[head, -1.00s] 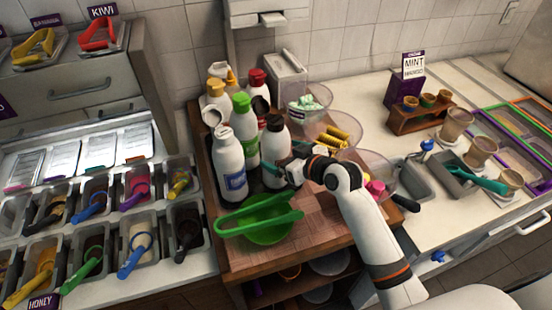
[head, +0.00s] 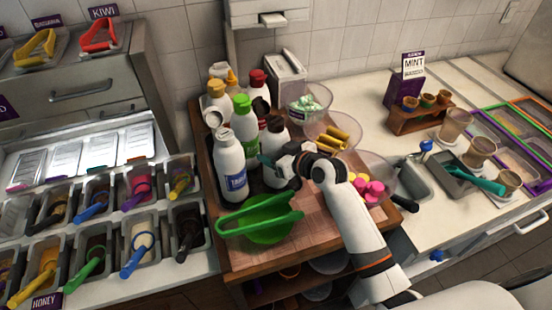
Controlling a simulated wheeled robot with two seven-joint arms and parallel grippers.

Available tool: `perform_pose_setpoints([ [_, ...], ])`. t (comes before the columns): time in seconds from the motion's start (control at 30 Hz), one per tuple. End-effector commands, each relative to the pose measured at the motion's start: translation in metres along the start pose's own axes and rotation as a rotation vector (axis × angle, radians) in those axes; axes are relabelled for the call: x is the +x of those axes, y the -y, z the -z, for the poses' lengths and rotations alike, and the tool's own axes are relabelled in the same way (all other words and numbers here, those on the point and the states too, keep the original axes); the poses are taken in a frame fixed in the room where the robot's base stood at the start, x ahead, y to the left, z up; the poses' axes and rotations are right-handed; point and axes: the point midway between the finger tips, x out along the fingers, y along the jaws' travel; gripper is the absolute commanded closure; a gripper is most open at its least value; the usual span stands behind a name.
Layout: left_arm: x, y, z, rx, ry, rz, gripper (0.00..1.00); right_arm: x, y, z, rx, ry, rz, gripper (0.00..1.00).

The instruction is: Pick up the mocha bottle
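Several white squeeze bottles stand upright in a cluster on the wooden cart. Their names are too small to read, so I cannot tell for sure which is the mocha bottle. A bottle with a dark brown cap (head: 275,134) stands at the right front of the cluster. My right gripper (head: 271,161) is at its body and hides part of it. The fingers are partly hidden, and I cannot tell whether they are closed on it. A blue-labelled bottle (head: 230,162) and a green-capped bottle (head: 244,128) stand just left. My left gripper is not in view.
A green bowl (head: 268,234) with green tongs (head: 245,216) sits in front of the bottles. Clear bowls of toppings (head: 306,104) stand to the right. Topping tubs (head: 143,240) with scoops fill the left counter. A cup rack (head: 420,118) stands on the right counter.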

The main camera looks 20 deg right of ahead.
Motion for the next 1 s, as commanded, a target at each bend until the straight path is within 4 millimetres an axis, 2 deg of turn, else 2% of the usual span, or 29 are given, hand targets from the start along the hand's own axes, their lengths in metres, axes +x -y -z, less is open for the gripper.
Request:
perform_pose_setpoints([
  [0.27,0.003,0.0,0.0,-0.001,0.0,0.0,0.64,-0.008,0.001,-0.023,-0.005,0.014,0.002,0.53],
  [0.63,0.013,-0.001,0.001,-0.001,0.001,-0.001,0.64,-0.032,0.001,-0.08,-0.005,0.014,0.002,0.53],
  [0.67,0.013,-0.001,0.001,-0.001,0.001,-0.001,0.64,-0.033,0.001,-0.083,-0.005,0.014,0.002,0.35],
  [0.77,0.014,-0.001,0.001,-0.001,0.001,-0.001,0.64,-0.036,0.001,-0.091,-0.004,0.012,0.002,0.52],
  [1.0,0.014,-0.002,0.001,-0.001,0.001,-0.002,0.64,-0.04,0.0,-0.097,-0.001,0.01,0.002,0.53],
])
